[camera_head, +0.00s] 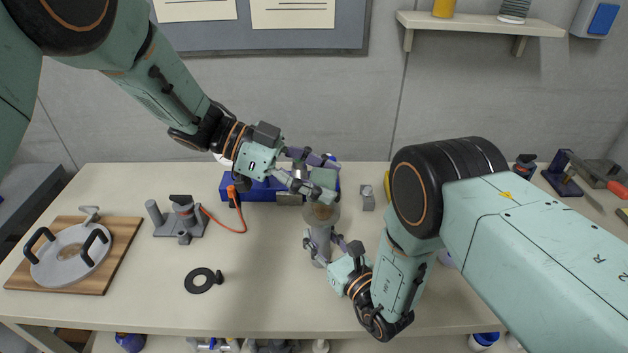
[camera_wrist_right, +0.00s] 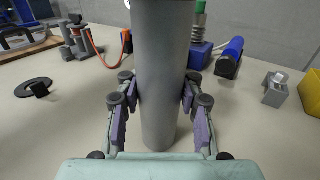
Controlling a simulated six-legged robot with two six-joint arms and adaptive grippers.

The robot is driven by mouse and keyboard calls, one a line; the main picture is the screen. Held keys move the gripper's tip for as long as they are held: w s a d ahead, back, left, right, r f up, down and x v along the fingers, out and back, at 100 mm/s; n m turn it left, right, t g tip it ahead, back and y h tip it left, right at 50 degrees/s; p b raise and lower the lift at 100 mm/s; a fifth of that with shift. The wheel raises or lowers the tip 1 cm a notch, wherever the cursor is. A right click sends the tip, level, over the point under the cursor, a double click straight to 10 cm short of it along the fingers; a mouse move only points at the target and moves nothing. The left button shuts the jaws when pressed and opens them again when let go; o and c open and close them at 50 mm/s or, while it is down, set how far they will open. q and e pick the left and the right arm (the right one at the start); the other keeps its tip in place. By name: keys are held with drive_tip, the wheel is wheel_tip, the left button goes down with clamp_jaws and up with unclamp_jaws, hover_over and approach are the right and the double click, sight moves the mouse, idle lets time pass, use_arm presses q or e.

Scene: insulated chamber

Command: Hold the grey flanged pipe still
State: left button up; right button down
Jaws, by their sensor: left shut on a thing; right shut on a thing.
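The grey flanged pipe (camera_head: 320,237) stands upright on the bench, with its brownish flanged top towards the camera. In the right wrist view, its grey shaft (camera_wrist_right: 163,75) fills the middle and its top is cut off. My right gripper (camera_head: 327,249) is low on the pipe, with its fingers (camera_wrist_right: 155,100) on both sides of the shaft. My left gripper (camera_head: 312,180) is above and behind the pipe's top, shut on a small grey-green part (camera_head: 323,178). Its fingers partly hide that part, and I cannot tell whether it touches the pipe.
An orange-cabled tool stand (camera_head: 181,220), a black ring (camera_head: 203,281) and a wooden board (camera_head: 118,262) with a round lid are on the left. A small grey block (camera_head: 367,199) is right of the pipe.

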sight(321, 225)
use_arm(q)
drive_tip(key=shift+f, duration=3.3)
use_arm(e)
drive_tip(key=shift+s+f, duration=0.2)
drive_tip(key=shift+f, duration=0.15)
use_arm(q)
drive_tip(key=shift+f, duration=0.75)
drive_tip(key=shift+w, duration=0.85)
drive_tip(key=shift+c, duration=0.4)
drive_tip(key=shift+w+f, duration=0.1)
drive_tip(key=shift+w, duration=2.4)
drive_tip(key=shift+s, duration=3.2)
drive_tip(key=shift+s+r, duration=0.2)
drive_tip(key=shift+r, duration=4.05)
